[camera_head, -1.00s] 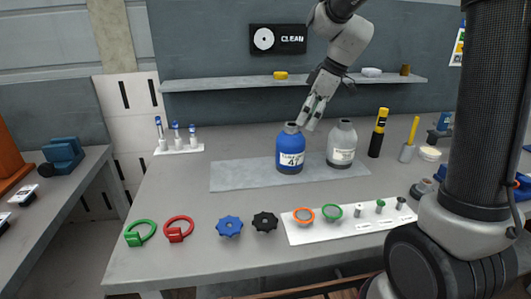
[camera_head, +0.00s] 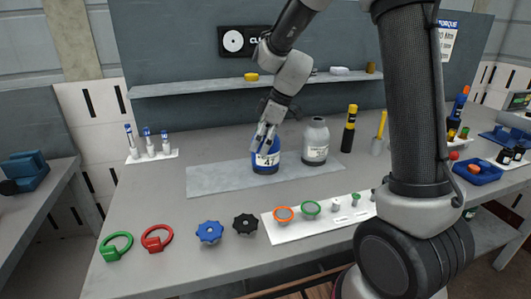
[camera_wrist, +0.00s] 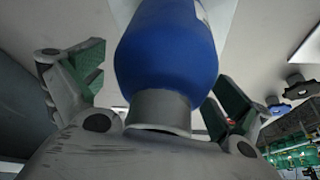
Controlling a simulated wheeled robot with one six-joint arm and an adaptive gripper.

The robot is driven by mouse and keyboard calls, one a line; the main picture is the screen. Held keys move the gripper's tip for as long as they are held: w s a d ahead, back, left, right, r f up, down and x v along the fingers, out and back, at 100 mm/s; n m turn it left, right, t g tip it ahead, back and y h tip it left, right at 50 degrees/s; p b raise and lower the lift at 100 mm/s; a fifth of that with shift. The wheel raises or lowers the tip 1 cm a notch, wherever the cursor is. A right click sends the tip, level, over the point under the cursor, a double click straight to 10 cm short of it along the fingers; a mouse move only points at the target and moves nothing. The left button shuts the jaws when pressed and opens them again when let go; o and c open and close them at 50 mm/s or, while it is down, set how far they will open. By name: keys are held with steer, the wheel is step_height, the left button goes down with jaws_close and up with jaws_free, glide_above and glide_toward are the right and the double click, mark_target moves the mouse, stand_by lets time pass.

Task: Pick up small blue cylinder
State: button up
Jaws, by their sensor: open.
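The blue cylinder (camera_head: 266,164) is a bottle-like canister with a white number label and a grey neck. It stands upright on a grey mat (camera_head: 215,180) on the bench. My gripper (camera_head: 266,140) is over its top in the head view and hides its neck. In the wrist view the blue body (camera_wrist: 167,55) and grey neck (camera_wrist: 160,108) sit between my two spread, green-padded fingers. Gaps show between the pads and the neck, so the gripper is open.
A grey cylinder (camera_head: 316,142) stands close to the right of the blue one. A black-and-yellow cylinder (camera_head: 349,130) is further right. Handwheels and rings, such as the blue wheel (camera_head: 210,232), lie along the front. A shelf (camera_head: 200,87) runs behind.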

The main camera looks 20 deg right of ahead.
steer(key=c, duration=1.9)
steer(key=shift+r, duration=0.15)
